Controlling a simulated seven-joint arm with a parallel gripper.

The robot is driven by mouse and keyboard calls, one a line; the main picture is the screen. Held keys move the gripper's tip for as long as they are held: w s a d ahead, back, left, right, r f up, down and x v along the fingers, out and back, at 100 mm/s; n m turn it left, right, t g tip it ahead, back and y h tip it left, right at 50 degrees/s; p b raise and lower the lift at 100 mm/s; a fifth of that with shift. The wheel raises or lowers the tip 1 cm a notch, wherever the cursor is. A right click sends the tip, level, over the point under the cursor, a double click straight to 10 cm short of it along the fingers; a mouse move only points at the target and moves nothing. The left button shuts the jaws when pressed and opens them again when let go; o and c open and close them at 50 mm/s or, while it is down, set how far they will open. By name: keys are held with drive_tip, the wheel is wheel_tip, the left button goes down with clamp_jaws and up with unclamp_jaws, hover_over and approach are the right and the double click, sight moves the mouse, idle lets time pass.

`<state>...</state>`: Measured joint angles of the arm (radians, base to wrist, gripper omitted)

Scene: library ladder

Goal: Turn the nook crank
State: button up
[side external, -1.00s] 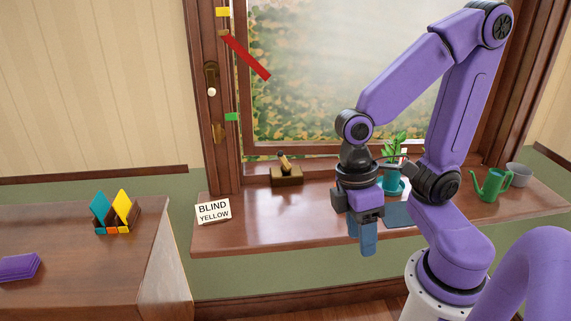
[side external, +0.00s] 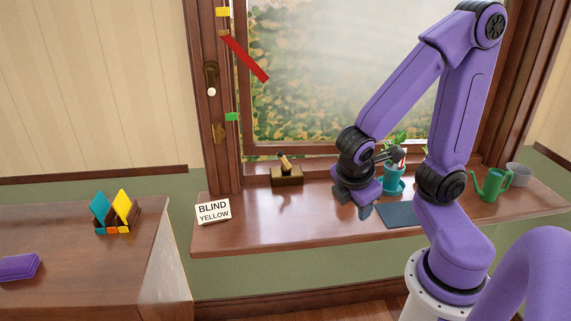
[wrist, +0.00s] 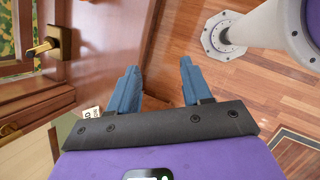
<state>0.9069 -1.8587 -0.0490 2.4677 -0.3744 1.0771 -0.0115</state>
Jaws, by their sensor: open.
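The crank (side external: 286,175) is a brass base with a short handle leaning up and to the left. It stands on the window sill (side external: 290,232) at the foot of the window. It also shows at the upper left of the wrist view (wrist: 52,42). My gripper (side external: 366,211) is over the sill, to the right of the crank and apart from it. In the wrist view its two blue fingers (wrist: 160,82) are spread with nothing between them. In the side view the fingers are partly hidden behind the wrist.
A card reading "BLIND YELLOW" (side external: 213,211) stands at the sill's left end. A potted plant (side external: 394,180), a dark blue mat (side external: 398,215), a green watering can (side external: 491,185) and a grey bowl (side external: 518,174) are on the right. The sill between crank and gripper is clear.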

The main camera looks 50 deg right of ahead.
sight(286, 163)
drive_tip(key=w+d+n+t+h, duration=0.6)
drive_tip(key=w+d+n+h, duration=0.4)
drive_tip(key=w+d, duration=0.55)
drive_tip(key=w+f+n+t+y, duration=0.2)
drive_tip(key=f+n+t, duration=0.1)
drive_tip(key=f, duration=0.2)
drive_tip(key=w+f+n+t+y, duration=0.1)
drive_tip(key=f+n+t+y, duration=0.1)
drive_tip(key=f+n+t, duration=0.1)
drive_tip(key=w+f+n+t+y, duration=0.2)
drive_tip(key=f+n+t+y, duration=0.1)
drive_tip(key=f+n, duration=0.2)
drive_tip(key=shift+w+d+f, duration=0.1)
drive_tip(key=shift+w+f, duration=0.1)
drive_tip(key=shift+f, duration=0.35)
drive_tip(key=shift+w+d+f, duration=0.1)
drive_tip(key=shift+w+f, duration=0.05)
drive_tip(key=shift+f, duration=0.4)
drive_tip(key=x, duration=1.7)
drive_tip(key=shift+w, duration=0.15)
clamp_jaws()
